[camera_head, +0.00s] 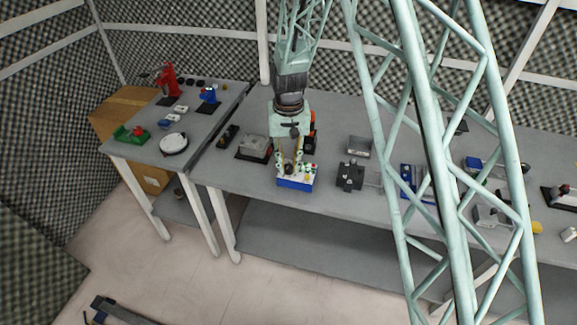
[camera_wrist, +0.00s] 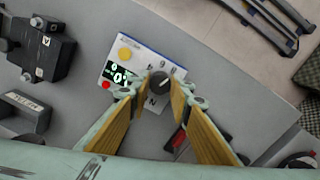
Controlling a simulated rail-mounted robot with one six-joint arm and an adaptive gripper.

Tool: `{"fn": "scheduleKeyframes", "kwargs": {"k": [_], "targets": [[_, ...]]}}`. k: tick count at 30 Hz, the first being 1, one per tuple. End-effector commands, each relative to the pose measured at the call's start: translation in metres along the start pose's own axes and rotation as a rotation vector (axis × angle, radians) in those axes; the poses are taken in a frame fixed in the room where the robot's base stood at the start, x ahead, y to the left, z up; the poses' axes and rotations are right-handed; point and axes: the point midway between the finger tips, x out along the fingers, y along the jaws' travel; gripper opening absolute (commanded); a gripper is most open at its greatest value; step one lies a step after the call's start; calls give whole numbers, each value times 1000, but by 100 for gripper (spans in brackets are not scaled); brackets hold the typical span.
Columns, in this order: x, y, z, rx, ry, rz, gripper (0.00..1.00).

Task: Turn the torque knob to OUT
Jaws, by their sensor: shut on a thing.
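The torque knob (camera_wrist: 160,83) is a round dark knob with a pale pointer line, on the white top of a small control box (camera_wrist: 142,52). The markings around it are too small to read surely. The box has a yellow button (camera_wrist: 125,54), a red button (camera_wrist: 105,85) and a small display (camera_wrist: 118,73). In the camera_head view the box, with a blue front (camera_head: 294,184), stands on the bench under my gripper (camera_head: 289,164). My gripper (camera_wrist: 161,88) comes from above with its yellow-padded fingers on either side of the knob, shut on it. The lower knob side is partly hidden.
A dark clamp-like device (camera_wrist: 40,50) stands beside the box and also shows in the camera_head view (camera_head: 350,176). A grey-topped unit (camera_head: 254,148) stands left of my gripper. The bench front edge (camera_head: 330,216) is close to the box.

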Motion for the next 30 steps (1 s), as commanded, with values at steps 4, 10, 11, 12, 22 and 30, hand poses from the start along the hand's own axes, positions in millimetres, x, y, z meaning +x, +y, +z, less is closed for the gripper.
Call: {"fn": "scheduleKeyframes", "kwargs": {"k": [4,10,11,12,22,30], "targets": [[0,0,0,113,0,0,9],[0,0,0,270,0,0,9],[0,0,0,294,0,0,9],[0,0,0,326,0,0,9],[0,0,0,582,1,0,9],[0,0,0,749,1,-1,9]]}}
